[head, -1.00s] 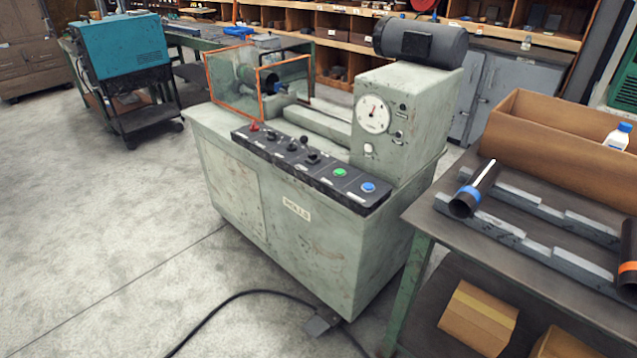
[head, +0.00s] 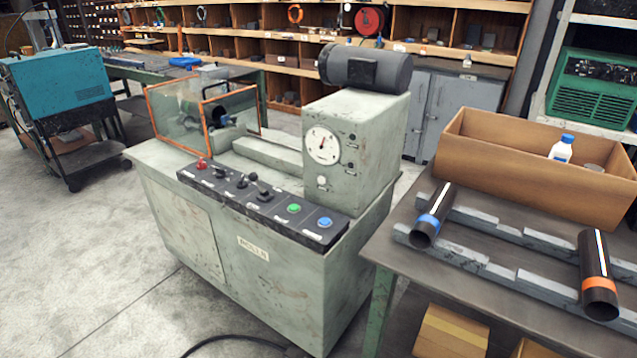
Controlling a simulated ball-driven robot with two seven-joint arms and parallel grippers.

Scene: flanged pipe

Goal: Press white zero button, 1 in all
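The white button (head: 322,181) is a small round knob on the front face of the machine's grey-green headstock (head: 358,165), just below the white dial gauge (head: 323,145). A black control panel (head: 262,207) runs along the machine's front edge below it, with a red knob, several black levers, a green button (head: 294,209) and a blue button (head: 325,222). Neither of my grippers shows in the head view, so nothing is seen touching the white button.
A dark bench (head: 408,262) at the right holds two black pipes, one with a blue band (head: 433,214) and one with an orange band (head: 598,272), on grey rails. A cardboard box (head: 520,170) stands behind them. Open floor (head: 70,270) lies at the left.

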